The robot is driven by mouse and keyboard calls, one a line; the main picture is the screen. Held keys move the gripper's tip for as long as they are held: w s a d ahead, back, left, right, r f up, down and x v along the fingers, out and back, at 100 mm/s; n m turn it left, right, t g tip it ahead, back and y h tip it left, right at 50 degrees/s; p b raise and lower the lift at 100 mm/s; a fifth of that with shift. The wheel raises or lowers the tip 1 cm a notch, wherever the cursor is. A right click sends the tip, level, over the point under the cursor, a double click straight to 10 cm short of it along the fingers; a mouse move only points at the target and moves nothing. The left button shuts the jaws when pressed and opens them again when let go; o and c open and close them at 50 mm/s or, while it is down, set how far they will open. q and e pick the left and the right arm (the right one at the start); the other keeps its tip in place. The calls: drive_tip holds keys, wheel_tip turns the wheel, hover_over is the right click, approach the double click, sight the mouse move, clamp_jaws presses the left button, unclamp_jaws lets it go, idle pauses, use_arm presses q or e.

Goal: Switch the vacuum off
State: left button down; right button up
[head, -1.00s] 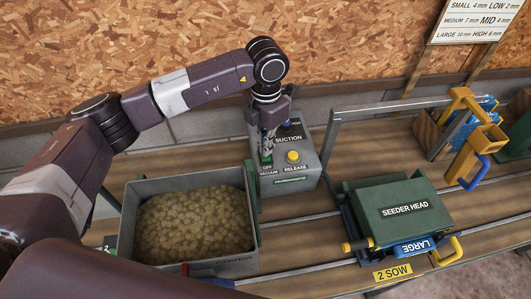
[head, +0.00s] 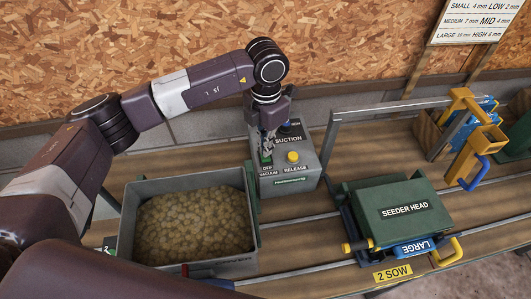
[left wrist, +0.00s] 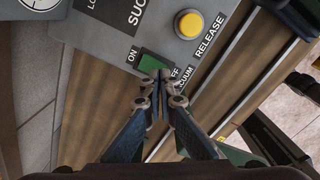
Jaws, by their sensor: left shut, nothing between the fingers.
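The grey suction box (head: 303,165) stands on the bench by the back wall. Its green vacuum rocker switch (left wrist: 153,65) lies between the ON and OFF labels in the left wrist view. My left gripper (left wrist: 161,75) is shut and empty, with its fingertips at the OFF end of the switch. I cannot tell whether they touch it. In the head view, the left gripper (head: 266,154) is over the front left of the box and partly hides the switch. My right gripper is out of view.
A yellow release button (head: 292,156) is just right of the switch. A grey bin (head: 128,217) of brown lumps stands in front left. The green seeder head (head: 405,195) sits on rails at right. A metal frame (head: 333,118) rises beside the box.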

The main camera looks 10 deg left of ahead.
use_arm(q)
drive_tip(key=shift+f+b, duration=1)
drive_tip(key=shift+f, duration=0.15)
idle(0.4)
drive_tip(key=shift+r+p, duration=1.5)
drive_tip(key=shift+r, duration=2.05)
